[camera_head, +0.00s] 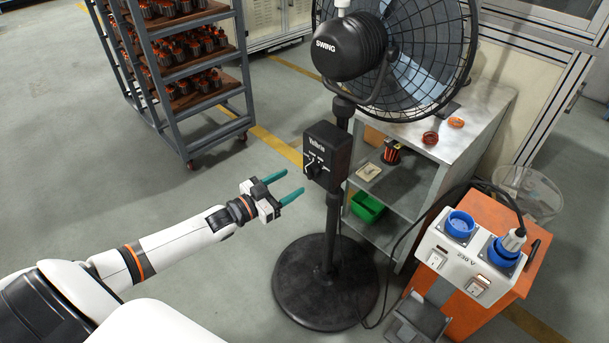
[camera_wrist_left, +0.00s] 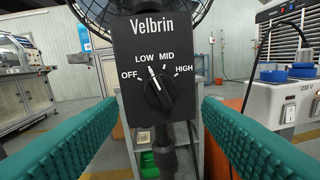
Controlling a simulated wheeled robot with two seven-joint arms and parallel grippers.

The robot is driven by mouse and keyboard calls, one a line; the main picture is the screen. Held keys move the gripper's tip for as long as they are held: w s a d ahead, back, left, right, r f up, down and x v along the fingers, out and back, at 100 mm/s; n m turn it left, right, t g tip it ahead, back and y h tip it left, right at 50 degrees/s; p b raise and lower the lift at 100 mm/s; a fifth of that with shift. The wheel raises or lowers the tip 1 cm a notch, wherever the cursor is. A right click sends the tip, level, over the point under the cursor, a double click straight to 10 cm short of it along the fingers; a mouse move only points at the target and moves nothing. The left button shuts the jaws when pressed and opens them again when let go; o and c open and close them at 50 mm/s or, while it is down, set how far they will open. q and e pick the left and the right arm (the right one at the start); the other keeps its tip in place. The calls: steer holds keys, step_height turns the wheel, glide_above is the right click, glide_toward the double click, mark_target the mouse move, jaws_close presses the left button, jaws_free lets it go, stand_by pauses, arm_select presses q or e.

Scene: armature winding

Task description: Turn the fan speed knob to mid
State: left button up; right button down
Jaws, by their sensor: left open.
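The fan speed knob (camera_wrist_left: 159,93) is a black dial on the black Velbrin control box (camera_wrist_left: 158,70). Its white pointer line leans up and left, toward LOW, in the left wrist view. The printed labels are OFF, LOW, MID and HIGH. In the head view the box (camera_head: 328,152) is on the fan's pole, and the knob (camera_head: 312,170) faces my left gripper. My left gripper (camera_head: 293,182) is open, with teal fingers just short of the box. In the left wrist view the fingers stand apart on either side of the knob, not touching it. My right gripper is not in view.
The caged fan (camera_head: 410,50) tops the pole, above a round black base (camera_head: 325,282). A grey shelf table (camera_head: 470,120) stands behind it. An orange cabinet with a white socket box (camera_head: 468,262) is at right. A parts rack (camera_head: 190,80) stands back left. Floor at left is clear.

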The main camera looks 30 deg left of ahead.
mark_target(307, 174)
arm_select(q)
steer(key=x, duration=0.6)
steer(key=c, duration=1)
